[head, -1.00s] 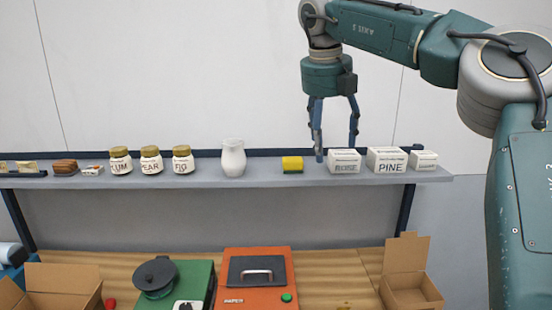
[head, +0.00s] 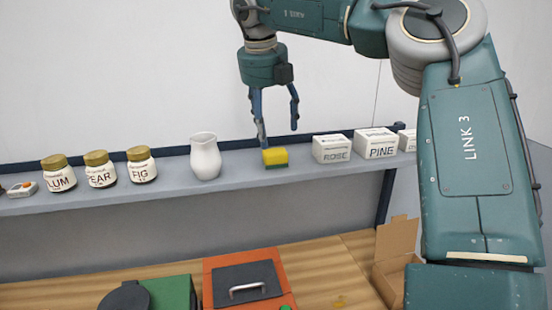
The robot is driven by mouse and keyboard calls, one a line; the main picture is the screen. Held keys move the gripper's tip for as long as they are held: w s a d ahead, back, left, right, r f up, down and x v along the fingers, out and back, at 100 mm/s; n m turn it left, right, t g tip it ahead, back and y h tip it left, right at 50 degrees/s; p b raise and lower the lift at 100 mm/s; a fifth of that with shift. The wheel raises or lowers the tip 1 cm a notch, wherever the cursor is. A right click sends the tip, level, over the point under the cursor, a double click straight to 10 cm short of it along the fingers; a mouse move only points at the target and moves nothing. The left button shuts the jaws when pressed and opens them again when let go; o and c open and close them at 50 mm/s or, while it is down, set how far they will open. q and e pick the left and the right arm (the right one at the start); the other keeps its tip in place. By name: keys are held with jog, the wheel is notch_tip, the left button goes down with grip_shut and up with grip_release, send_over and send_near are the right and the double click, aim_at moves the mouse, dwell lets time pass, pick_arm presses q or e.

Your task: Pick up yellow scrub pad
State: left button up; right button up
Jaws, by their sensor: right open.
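The yellow scrub pad (head: 275,156), with a green lower side, lies on the grey shelf (head: 232,170) between a white pitcher and the ROSE box. My right gripper (head: 280,141) points down from above, with its blue fingers apart and nothing between them. Its left fingertip comes down at the pad's upper left edge; I cannot tell whether it touches. The right fingertip is higher, to the right of the pad. My left gripper does not show.
The white pitcher (head: 205,157) stands left of the pad; the ROSE box (head: 332,148) and PINE box (head: 376,143) stand right. Several jars, including FIG (head: 141,165), stand farther left. Below are an orange machine (head: 245,282) and an open cardboard box (head: 393,258) on a wooden bench.

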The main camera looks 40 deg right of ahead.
aim_at(274, 151)
jog(key=shift+w+d+f, duration=0.15)
jog(key=shift+w+f, duration=0.3)
jog(key=shift+f, duration=0.35)
jog(key=f+p, duration=0.1)
jog(key=f, duration=0.1)
jog(key=f+p, duration=0.1)
jog(key=shift+s+d+f+p, duration=0.3)
jog(key=shift+s+d+f, duration=0.05)
jog(key=shift+s+f, duration=0.05)
jog(key=shift+d+f, duration=0.1)
jog(key=shift+f, duration=0.2)
jog(key=shift+d+f, duration=0.1)
jog(key=shift+f, duration=0.05)
jog(key=shift+w+f, duration=0.1)
jog(key=shift+w, duration=0.15)
jog(key=shift+c, duration=0.3)
jog(key=c, duration=0.9)
jog(key=shift+s, duration=0.1)
jog(key=shift+c, duration=0.8)
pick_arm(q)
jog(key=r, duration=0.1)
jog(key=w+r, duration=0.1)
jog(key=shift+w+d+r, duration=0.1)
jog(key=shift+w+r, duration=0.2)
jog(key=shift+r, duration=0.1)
